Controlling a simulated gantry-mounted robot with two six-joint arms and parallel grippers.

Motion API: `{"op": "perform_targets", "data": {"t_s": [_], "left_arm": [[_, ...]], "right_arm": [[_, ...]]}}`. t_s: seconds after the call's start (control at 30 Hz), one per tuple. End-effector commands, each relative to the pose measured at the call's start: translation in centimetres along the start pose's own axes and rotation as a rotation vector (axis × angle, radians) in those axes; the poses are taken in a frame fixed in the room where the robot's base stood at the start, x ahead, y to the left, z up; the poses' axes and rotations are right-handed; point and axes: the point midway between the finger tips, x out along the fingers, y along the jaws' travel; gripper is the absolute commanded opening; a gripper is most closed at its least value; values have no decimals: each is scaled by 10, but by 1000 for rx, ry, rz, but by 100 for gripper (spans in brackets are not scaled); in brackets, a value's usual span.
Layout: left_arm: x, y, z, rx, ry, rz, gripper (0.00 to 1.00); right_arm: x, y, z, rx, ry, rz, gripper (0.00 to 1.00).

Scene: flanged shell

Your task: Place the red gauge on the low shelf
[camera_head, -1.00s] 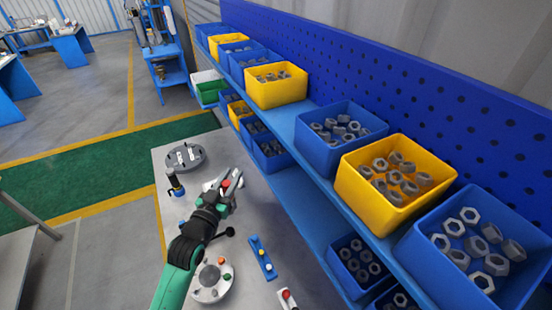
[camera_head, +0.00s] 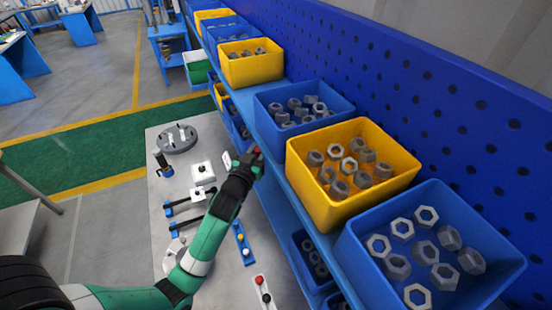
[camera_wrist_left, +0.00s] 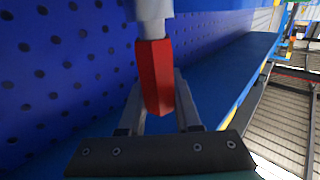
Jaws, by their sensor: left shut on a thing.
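The red gauge (camera_wrist_left: 154,75) is a red block with a pale grey cylindrical end, seen in the left wrist view. My left gripper (camera_wrist_left: 159,112) is shut on it, one finger on each side. In the head view the gripper (camera_head: 252,162) is at the shelf unit's front edge, mostly hidden by its own wrist, with only a bit of red showing. The low shelf (camera_head: 279,212) is the blue board under the upper row of bins. A bare blue shelf surface (camera_wrist_left: 237,70) lies beyond the gauge in the wrist view. I cannot tell whether the gauge touches it. My right gripper is not in view.
The upper shelf holds blue and yellow bins (camera_head: 330,195) of nuts above the low shelf. Bins (camera_head: 312,258) also stand on the low shelf. The grey table (camera_head: 225,283) carries a round fixture (camera_head: 177,138) and several small parts. A perforated blue panel (camera_wrist_left: 60,70) stands behind.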

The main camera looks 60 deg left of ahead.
Motion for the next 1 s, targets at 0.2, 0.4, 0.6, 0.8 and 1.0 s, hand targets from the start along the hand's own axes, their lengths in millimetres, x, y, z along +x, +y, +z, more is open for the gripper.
{"op": "perform_targets", "data": {"t_s": [0.2,0.4,0.6,0.8,1.0], "left_arm": [[0,-2,8,0,4,-2,0],[-1,-7,44,0,2,-10,0],[0,-10,45,0,5,-17,0],[-1,-10,49,0,4,-17,0],[-1,-10,50,0,1,-17,61]], "right_arm": [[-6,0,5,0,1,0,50],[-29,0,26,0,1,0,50],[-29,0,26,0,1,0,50],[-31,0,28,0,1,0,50],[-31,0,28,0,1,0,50]]}}
